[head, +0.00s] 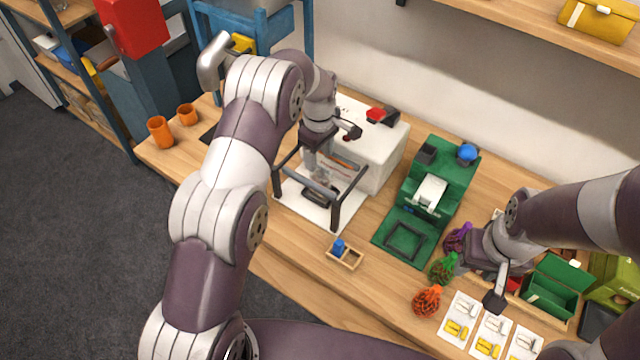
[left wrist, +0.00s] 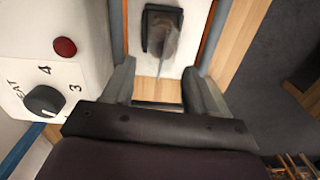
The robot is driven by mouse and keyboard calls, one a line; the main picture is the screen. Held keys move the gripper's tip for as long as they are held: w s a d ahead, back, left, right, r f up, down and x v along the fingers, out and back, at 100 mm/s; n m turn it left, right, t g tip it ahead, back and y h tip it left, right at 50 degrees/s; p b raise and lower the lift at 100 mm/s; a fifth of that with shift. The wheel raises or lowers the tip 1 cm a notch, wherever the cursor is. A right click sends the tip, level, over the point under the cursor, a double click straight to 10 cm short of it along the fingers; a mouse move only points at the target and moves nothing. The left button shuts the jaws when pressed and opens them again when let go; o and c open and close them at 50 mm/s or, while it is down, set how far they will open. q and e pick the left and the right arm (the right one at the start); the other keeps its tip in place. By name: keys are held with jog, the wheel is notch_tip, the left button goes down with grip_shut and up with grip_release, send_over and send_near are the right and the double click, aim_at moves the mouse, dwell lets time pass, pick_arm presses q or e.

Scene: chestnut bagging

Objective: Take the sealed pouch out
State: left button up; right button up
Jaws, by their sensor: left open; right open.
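The pouch (left wrist: 168,42) shows in the left wrist view as a small, blurred, translucent shape at a black holder (left wrist: 152,40) on the sealer's white base. In the head view the sealer has a white body (head: 375,150), a dark frame (head: 357,197) and a white base (head: 338,221). The pouch is largely hidden there behind my arm and the frame. My left gripper (left wrist: 160,88) is open, with its fingers apart over the base. Nothing is clearly held between them. In the head view my left gripper (head: 318,160) is at the sealer frame. My right gripper (head: 497,285) is open at the right.
A green stand (head: 410,225) is right of the sealer. A small wooden tray (head: 346,257) lies in front. Net bags in purple, green (head: 442,268) and orange (head: 427,301) lie near my right gripper. Two orange cups (head: 160,132) stand left. A green box (head: 552,290) is at right.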

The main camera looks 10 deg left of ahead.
aim_at(321, 172)
pick_arm(q)
jog(key=f, duration=0.1)
jog(key=d+f, duration=0.1)
jog(key=f+p, duration=0.1)
jog(key=shift+s+d+f, duration=0.1)
jog(key=shift+s+d, duration=0.1)
jog(key=shift+s, duration=0.05)
jog(key=f, duration=0.1)
jog(key=f+p, duration=0.1)
jog(key=f, duration=0.2)
jog(key=shift+a+f+p, duration=0.25)
jog(key=shift+a+p, duration=0.1)
jog(key=shift+a, duration=0.05)
jog(key=shift+f, duration=0.2)
jog(key=shift+d, duration=0.2)
jog(key=shift+c, duration=0.3)
jog(key=shift+a, duration=0.1)
jog(key=c, duration=0.7)
pick_arm(e)
jog(key=r, duration=0.3)
jog(key=shift+s+d, duration=0.2)
jog(key=shift+d, duration=0.2)
